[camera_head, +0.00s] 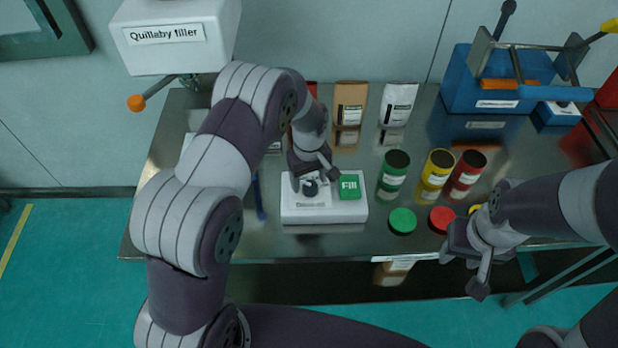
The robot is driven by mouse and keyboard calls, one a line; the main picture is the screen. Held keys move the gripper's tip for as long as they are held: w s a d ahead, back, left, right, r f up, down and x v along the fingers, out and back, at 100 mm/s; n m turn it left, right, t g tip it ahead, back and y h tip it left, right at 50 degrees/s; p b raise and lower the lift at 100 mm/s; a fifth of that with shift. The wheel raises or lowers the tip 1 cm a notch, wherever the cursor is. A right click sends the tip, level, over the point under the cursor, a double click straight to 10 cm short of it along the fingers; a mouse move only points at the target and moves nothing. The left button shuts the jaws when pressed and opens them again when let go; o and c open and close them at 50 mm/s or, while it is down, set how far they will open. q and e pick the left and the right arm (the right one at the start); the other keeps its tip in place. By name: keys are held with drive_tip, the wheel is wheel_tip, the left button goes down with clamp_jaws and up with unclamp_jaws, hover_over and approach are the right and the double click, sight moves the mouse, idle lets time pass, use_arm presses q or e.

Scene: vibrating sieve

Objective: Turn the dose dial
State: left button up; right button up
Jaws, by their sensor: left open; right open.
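A white dosing box (302,211) stands near the front edge of the metal table. Its dark round dose dial (310,188) sits on the top, left of a green button marked "Fill" (350,187). My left gripper (314,181) points down over the dial with its fingers apart, one on each side of it. I cannot tell whether the fingers touch the dial, and the gripper hides part of it. My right gripper (461,276) is open and empty in front of the table's front edge, at the right.
Green (393,174), yellow (434,175) and red (467,174) jars stand right of the box, with a green lid (403,220) and a red lid (442,219) in front. Bags (398,103) stand behind. A blue sieve machine (490,85) is back right; the "Quillaby filler" (180,40) hangs back left.

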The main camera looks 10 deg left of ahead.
use_arm(q)
drive_tip(key=shift+s+d+f, duration=0.2)
drive_tip(key=shift+d+f, duration=0.05)
drive_tip(key=shift+f, duration=0.5)
drive_tip(key=shift+w+a+f, duration=0.1)
drive_tip(key=shift+w+a, duration=0.05)
drive_tip(key=c, duration=1)
drive_tip(key=shift+c, duration=0.2)
